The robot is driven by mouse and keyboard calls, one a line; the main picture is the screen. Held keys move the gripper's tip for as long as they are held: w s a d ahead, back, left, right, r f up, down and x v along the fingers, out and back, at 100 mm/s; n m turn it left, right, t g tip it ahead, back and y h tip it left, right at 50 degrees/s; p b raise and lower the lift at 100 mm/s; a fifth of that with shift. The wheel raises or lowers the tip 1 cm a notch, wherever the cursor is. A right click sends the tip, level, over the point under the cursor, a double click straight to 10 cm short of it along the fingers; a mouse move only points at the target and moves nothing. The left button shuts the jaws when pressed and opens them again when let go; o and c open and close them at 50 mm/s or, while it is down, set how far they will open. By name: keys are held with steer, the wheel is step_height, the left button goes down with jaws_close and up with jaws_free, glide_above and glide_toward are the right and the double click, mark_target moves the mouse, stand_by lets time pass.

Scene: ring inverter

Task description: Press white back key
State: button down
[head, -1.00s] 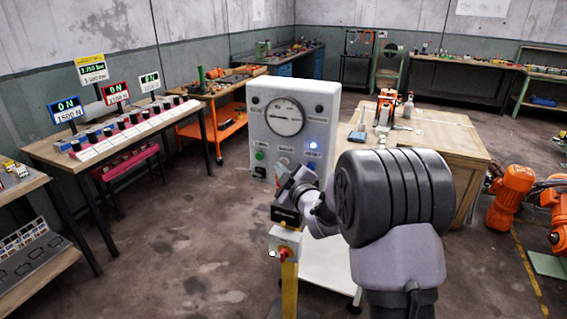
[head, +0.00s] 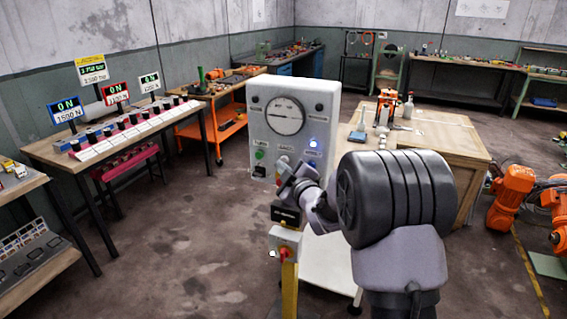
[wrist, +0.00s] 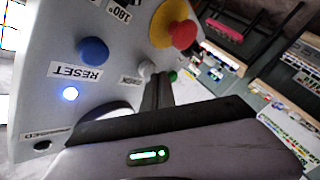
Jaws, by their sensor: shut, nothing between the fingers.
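The white key (wrist: 147,69) is a small round button on the grey control panel (wrist: 110,30) in the wrist view. A label next to it is partly hidden and hard to read. My gripper (wrist: 159,80) is shut and empty, its dark fingertips right by the white key and a green button (wrist: 172,76). I cannot tell whether the tips touch the key. In the head view, my gripper (head: 283,172) is at the lower front of the panel (head: 325,105), below its round gauge (head: 285,116).
The panel also carries a blue RESET button (wrist: 94,51), a lit blue lamp (wrist: 70,93) and a red-and-yellow knob (wrist: 176,25). A yellow post (head: 289,290) with a small box stands below my gripper. A bench with displays (head: 120,140) is at the left.

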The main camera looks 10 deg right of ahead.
steer(key=shift+w+d, duration=0.3)
steer(key=shift+w, duration=0.1)
stand_by(0.6)
stand_by(0.3)
steer(key=shift+s+a+b, duration=0.5)
steer(key=shift+s+b, duration=0.2)
steer(key=shift+b, duration=0.25)
steer(key=s+a+b, duration=0.1)
steer(key=s+b, duration=0.1)
steer(key=s+a+b, duration=0.1)
steer(key=s+a, duration=0.1)
steer(key=shift+b, duration=0.35)
